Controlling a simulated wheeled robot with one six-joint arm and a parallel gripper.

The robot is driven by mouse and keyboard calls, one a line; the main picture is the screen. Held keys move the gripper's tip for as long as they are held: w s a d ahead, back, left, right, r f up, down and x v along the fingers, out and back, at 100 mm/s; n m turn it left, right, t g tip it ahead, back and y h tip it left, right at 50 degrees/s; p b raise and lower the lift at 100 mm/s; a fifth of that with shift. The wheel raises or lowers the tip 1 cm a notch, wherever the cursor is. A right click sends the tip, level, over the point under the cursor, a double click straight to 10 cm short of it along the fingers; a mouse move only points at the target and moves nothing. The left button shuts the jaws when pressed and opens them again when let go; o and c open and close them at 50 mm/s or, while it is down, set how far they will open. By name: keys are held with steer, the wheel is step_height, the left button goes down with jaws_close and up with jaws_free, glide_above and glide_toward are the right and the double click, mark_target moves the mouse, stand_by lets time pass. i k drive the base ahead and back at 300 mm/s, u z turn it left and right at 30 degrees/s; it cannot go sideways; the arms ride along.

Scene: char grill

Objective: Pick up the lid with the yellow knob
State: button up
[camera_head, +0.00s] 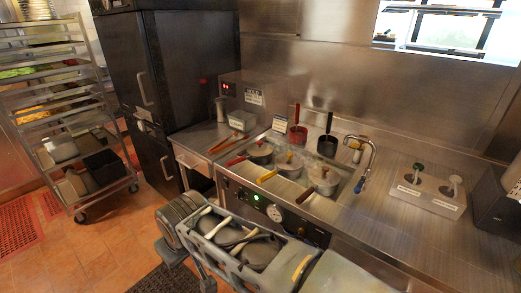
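Three small lidded pots sit side by side in the counter well. The middle pot's pale lid (291,165) has a small yellow-orange knob on top, and a yellow handle sticks out toward the front left. The left pot (260,150) has a red handle, and the right pot (326,182) has a brown handle. The knobs on these two are too small to tell clearly. The lids look seated on their pots. I cannot make out my gripper anywhere in view, and nothing is touching the pots.
A curved faucet (371,150) rises right of the pots. A red ladle (297,132) and a dark ladle (327,144) stand behind them. A pump holder (428,195) is on the right counter. A tray rack (65,115) stands at the left. Grey structure, seemingly mine, fills the bottom foreground.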

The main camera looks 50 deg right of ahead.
mark_target(288, 161)
steer(key=i, duration=2.85)
steer(key=z, duration=4.1)
steer(key=i, duration=0.5)
steer(key=u, duration=0.05)
